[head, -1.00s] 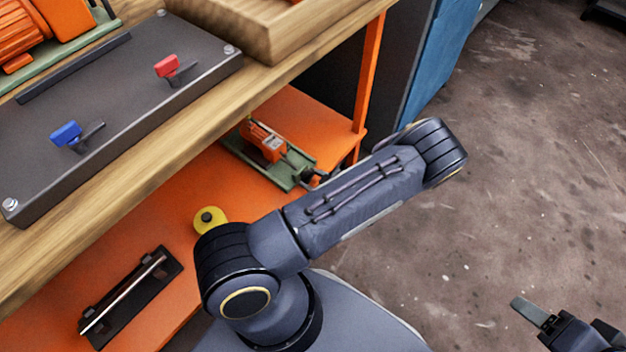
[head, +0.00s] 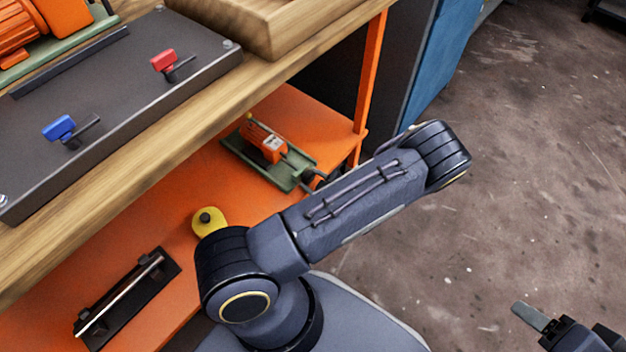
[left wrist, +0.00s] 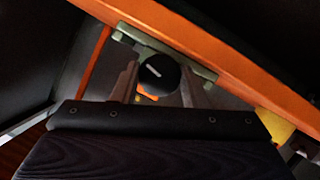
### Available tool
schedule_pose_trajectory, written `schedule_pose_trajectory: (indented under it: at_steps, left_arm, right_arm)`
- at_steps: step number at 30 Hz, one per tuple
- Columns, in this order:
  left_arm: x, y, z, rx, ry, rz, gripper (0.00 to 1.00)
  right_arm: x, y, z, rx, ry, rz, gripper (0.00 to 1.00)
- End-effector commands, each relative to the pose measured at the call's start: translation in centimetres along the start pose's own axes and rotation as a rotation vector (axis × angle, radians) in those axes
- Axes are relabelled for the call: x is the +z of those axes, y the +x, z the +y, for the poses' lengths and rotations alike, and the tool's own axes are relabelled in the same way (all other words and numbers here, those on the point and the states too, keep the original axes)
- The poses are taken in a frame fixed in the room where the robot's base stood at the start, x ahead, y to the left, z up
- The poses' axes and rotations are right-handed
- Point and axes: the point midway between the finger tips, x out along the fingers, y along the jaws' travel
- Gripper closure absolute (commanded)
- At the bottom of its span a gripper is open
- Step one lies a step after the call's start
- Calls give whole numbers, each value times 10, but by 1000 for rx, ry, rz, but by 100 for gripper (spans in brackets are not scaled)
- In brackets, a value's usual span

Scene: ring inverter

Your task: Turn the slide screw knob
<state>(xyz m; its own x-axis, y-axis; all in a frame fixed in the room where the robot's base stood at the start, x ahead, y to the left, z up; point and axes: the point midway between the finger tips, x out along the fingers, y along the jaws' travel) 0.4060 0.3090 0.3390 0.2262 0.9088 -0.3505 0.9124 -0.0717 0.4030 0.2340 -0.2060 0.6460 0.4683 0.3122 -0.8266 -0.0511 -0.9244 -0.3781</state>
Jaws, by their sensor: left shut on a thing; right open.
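The slide screw knob (left wrist: 158,72) is round and black with a pale mark on its face, in the left wrist view. My left gripper (left wrist: 158,80) has a finger on each side of it and is shut on it. In the head view the knob end of the small orange machine (head: 266,145) on its green base (head: 296,178) is partly hidden by my left arm, and my left gripper is not clearly seen. My right gripper (head: 562,325) is open and empty over the floor at the lower right, cut by the picture edge.
The machine stands on the orange lower shelf (head: 205,170) under the wooden bench top (head: 130,170). A yellow round part (head: 207,220) and a black holder with a metal rod (head: 125,300) lie on the shelf. An orange post (head: 370,80) rises at right.

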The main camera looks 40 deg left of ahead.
Motion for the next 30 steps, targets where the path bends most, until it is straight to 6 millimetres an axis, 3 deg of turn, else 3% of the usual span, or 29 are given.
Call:
schedule_pose_trajectory:
  at_steps: [1,5,15,30]
  left_arm:
    - [0,0,0,-1,-1,0,56]
    - [0,0,0,-1,-1,0,39]
    - [0,-4,1,0,0,-1,38]
    - [-1,-74,1,1,-1,-1,38]
  right_arm:
    - [0,0,0,0,0,0,38]
    - [0,0,0,0,0,0,38]
    - [-1,-2,-1,0,0,0,38]
    - [-10,-19,-9,0,0,0,38]
